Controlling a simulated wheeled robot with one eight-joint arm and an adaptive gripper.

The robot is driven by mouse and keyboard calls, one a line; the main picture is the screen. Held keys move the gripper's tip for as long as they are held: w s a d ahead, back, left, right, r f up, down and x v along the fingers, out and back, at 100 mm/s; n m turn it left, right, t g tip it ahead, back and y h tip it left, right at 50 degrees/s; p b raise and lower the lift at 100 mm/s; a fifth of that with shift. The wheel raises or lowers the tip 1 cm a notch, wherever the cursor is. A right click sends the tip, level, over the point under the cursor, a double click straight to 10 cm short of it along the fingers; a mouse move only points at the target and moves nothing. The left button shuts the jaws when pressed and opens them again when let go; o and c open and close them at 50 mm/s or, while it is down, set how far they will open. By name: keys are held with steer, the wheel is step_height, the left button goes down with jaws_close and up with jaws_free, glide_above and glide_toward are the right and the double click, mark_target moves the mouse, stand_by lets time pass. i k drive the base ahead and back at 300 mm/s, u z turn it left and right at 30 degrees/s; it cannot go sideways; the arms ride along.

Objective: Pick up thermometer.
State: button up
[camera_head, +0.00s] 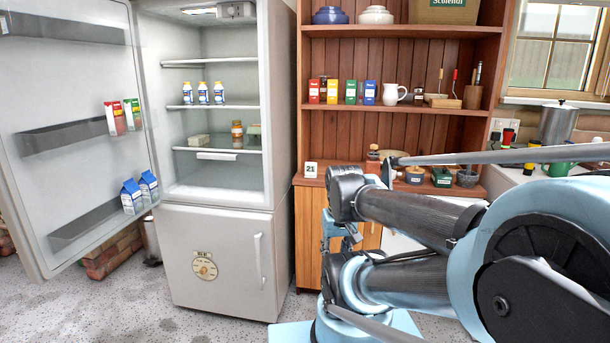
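No object is clearly a thermometer at this size. A small white tag or display reading "21" (310,170) stands on the left end of the wooden dresser's counter. A round cream dial (204,266) with a pointer-like mark is on the fridge's lower door. I cannot tell whether either is the thermometer. My folded arm, pale blue and black, fills the right foreground and covers part of the counter. I cannot make out my gripper's fingers, and no grasp shows.
The fridge (231,193) has its upper door (65,75) swung open to the left. Jars and bowls crowd the dresser counter; spice tins and a white jug (393,94) stand on the shelf above. A steel pot (557,122) stands at right. Speckled floor (120,308) is clear at lower left.

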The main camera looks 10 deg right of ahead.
mark_target(311, 168)
steer(key=u, duration=1.9)
steer(key=k, duration=1.05)
steer(key=z, duration=0.85)
steer(key=i, duration=1.4)
steer(key=u, duration=0.05)
